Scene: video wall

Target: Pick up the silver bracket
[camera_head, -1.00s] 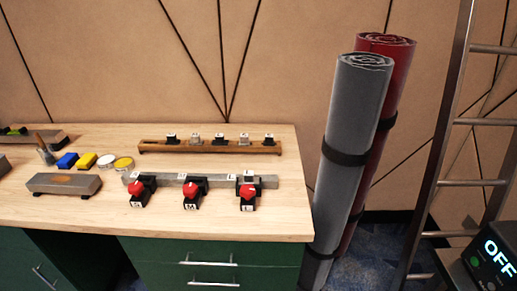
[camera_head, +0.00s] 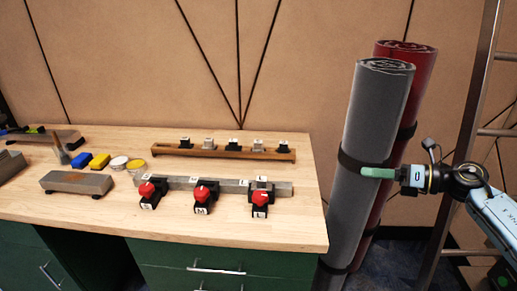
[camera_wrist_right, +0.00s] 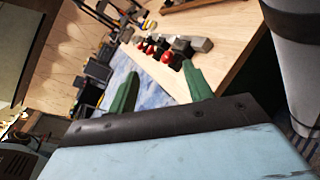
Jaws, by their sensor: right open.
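On the wooden rack (camera_head: 222,152) at the back of the bench sit several small brackets with white labels. Most look black. One, second from the left, looks silver-grey (camera_head: 208,143); it is too small to see its shape well. My right gripper (camera_head: 366,172) comes in from the right with green fingers. In the head view it overlaps the grey roll, to the right of the bench and well apart from the rack. In the right wrist view its two green fingers (camera_wrist_right: 160,75) are spread with nothing between them. My left gripper is not in view.
A metal bar (camera_head: 222,186) with red-knobbed black clamps (camera_head: 202,200) lies in front of the rack. A grey block (camera_head: 76,183), coloured boxes and round tins are at left. Tall grey (camera_head: 375,110) and red (camera_head: 412,75) rolls stand right of the bench, before a ladder (camera_head: 467,110).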

